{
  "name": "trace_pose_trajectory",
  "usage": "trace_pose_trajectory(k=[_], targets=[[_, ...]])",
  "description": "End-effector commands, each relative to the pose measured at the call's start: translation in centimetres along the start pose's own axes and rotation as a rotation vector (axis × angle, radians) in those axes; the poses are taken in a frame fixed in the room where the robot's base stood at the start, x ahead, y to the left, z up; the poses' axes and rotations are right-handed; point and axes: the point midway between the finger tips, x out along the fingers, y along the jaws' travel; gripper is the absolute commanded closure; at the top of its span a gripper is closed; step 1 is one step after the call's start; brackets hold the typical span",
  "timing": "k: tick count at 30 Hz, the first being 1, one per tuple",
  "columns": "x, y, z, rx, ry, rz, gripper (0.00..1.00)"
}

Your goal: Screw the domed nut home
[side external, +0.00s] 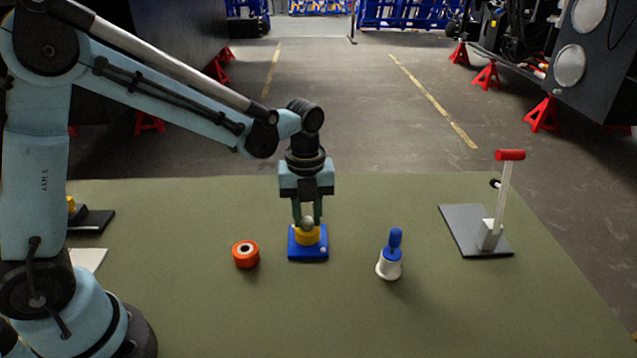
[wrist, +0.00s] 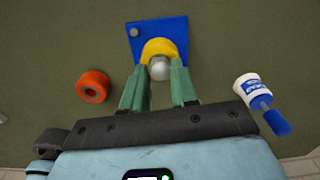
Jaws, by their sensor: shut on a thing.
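The grey domed nut (side external: 308,223) sits at the top of a yellow round piece (side external: 307,237) on a blue square base (side external: 308,253). In the wrist view the nut (wrist: 159,70) shows between the green fingers, with the yellow piece (wrist: 158,47) and blue base (wrist: 172,27) beyond it. My gripper (side external: 307,217) points straight down over the base, its fingers shut on the nut from two sides. The thread under the nut is hidden, so how far it is seated cannot be seen.
An orange ring (side external: 246,254) lies left of the base. Farther right is a red-handled lever on a grey plate (side external: 462,225). The green mat (side external: 200,310) is clear in front.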

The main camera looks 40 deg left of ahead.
Motion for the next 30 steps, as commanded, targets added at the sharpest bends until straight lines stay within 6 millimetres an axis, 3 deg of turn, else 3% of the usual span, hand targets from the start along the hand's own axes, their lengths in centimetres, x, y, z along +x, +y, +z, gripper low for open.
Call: trace_pose_trajectory(k=[6, 14, 15, 21, 30], targets=[[0.05, -0.01, -0.01, 0.207, 0.0, -0.001, 1.0], [0.05, -0.01, -0.01, 0.249, 0.0, -0.001, 1.0], [0.05, -0.01, -0.01, 0.248, 0.0, -0.001, 0.71], [0.04, -0.01, -0.01, 0.247, 0.0, 0.0, 0.42], [-0.1, 0.0, 0.0, 0.246, 0.0, 0.0, 0.42]])
